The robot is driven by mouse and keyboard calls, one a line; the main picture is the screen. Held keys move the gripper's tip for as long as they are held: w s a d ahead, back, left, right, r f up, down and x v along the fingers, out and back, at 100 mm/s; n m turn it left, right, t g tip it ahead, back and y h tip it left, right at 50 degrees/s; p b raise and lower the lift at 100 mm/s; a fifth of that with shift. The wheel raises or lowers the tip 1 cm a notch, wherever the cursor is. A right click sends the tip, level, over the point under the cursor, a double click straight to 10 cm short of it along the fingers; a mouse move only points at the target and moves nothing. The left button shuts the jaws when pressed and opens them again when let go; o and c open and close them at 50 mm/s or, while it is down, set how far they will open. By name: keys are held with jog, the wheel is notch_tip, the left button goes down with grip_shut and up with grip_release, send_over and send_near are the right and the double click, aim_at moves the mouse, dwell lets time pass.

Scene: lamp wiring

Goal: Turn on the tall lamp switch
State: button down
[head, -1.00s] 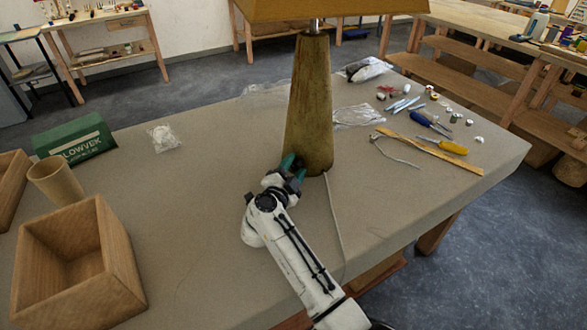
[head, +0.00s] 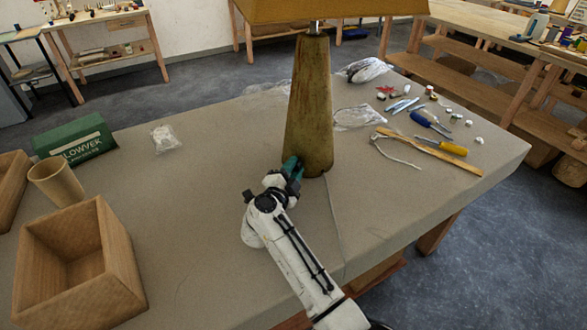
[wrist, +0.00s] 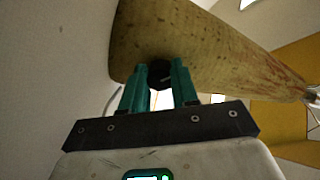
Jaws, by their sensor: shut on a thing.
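The tall lamp (head: 309,110) stands upright on the table, with a tapered, mottled brown-yellow body and a mustard shade (head: 330,10) cut off by the top edge. Its switch shows in the wrist view as a dark round knob (wrist: 159,71) low on the lamp body. My gripper (head: 292,167) is at the front left of the lamp's foot. In the wrist view, the teal fingers of my gripper (wrist: 160,80) stand either side of the knob and are shut on it. The knob is hidden by the fingers in the head view.
A thin cord (head: 334,215) runs from the lamp's foot over the table's front edge. An open wooden box (head: 110,245), a cup (head: 57,184) and a green box (head: 75,140) stand at left. Screwdrivers (head: 448,146), a wooden strip (head: 465,165) and small parts lie at right.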

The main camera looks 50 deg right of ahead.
jog(key=m, duration=0.8)
jog(key=shift+f+b, duration=0.1)
jog(key=shift+b, duration=0.2)
jog(key=m+b, duration=0.1)
jog(key=m, duration=0.3)
jog(key=shift+m+b, duration=1.2)
jog(key=shift+m, duration=1)
jog(key=c, duration=0.9)
grip_release()
jog(key=shift+o, duration=0.2)
